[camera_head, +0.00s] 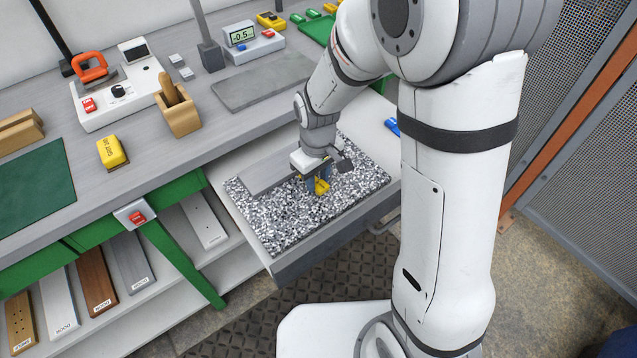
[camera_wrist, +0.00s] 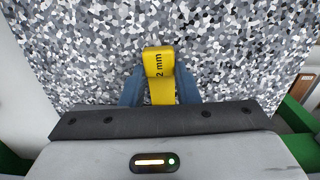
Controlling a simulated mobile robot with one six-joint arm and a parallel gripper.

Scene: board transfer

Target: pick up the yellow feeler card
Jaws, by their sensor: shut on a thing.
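The yellow feeler card (camera_wrist: 159,66) is marked "2 mm" and sits between the blue fingers of my gripper (camera_wrist: 160,88) in the wrist view. My gripper is shut on it. In the head view the yellow card (camera_head: 321,187) shows at the tip of my gripper (camera_head: 319,179), low over the speckled grey foam of the open drawer. I cannot tell whether the card still touches the foam. The card's lower part is hidden by the gripper body in the wrist view.
The open drawer (camera_head: 310,264) holds a grey plate (camera_head: 265,177) left of my gripper. A blue object (camera_head: 392,127) lies at the drawer's back right. On the bench stand a wooden holder (camera_head: 180,118), a yellow block (camera_head: 112,152) and a white device (camera_head: 118,98).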

